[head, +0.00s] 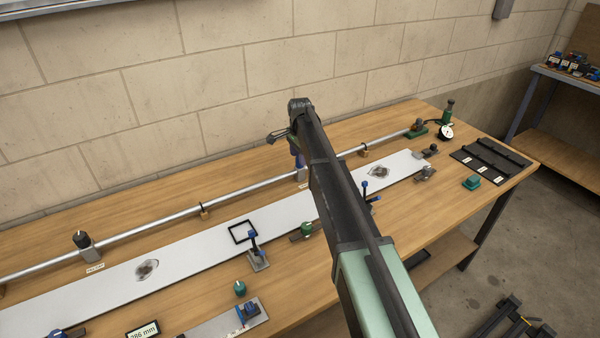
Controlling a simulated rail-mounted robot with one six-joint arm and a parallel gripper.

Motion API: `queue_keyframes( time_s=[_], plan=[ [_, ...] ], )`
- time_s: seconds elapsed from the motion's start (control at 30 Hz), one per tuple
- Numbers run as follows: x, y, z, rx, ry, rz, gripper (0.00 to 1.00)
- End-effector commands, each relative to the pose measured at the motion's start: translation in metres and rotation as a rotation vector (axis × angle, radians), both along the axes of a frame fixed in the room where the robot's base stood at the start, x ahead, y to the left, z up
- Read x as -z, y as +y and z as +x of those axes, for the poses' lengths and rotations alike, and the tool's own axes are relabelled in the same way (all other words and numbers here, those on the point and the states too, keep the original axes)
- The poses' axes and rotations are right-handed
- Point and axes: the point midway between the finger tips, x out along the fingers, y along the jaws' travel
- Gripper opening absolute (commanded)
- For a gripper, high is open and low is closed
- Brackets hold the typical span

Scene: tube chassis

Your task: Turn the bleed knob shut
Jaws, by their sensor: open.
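The bleed knob is too small to pick out with certainty here. My arm reaches up across the middle of the view. My gripper (275,137) shows small and dark at the arm's far end, above the tube and well left of the gauge. It is open, and I see nothing held in it. The arm hides part of the tube.
The wooden bench (190,150) carries a long white plate (200,262) with toggle clamps and two dark patches. A black upright piece (81,240) stands by the tube at left. A block wall rises behind.

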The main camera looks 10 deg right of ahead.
Motion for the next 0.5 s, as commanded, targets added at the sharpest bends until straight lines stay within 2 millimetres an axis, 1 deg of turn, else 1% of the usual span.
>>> queue_keyframes(
  time_s=[0.03, 0.1, 0.37, 0.47, 0.5],
  plan=[
    [0.0185, 0.0000, 0.0000, 0.000, 0.000, 0.000, 0.54],
    [0.0232, 0.0000, 0.0000, 0.000, 0.000, 0.000, 0.54],
    [0.0206, 0.0000, 0.0000, -0.001, 0.000, 0.000, 0.54],
    [0.0205, 0.0000, 0.0000, -0.001, 0.000, 0.000, 0.40],
    [0.0205, 0.0000, 0.0000, -0.001, 0.000, 0.000, 0.34]
  ],
)
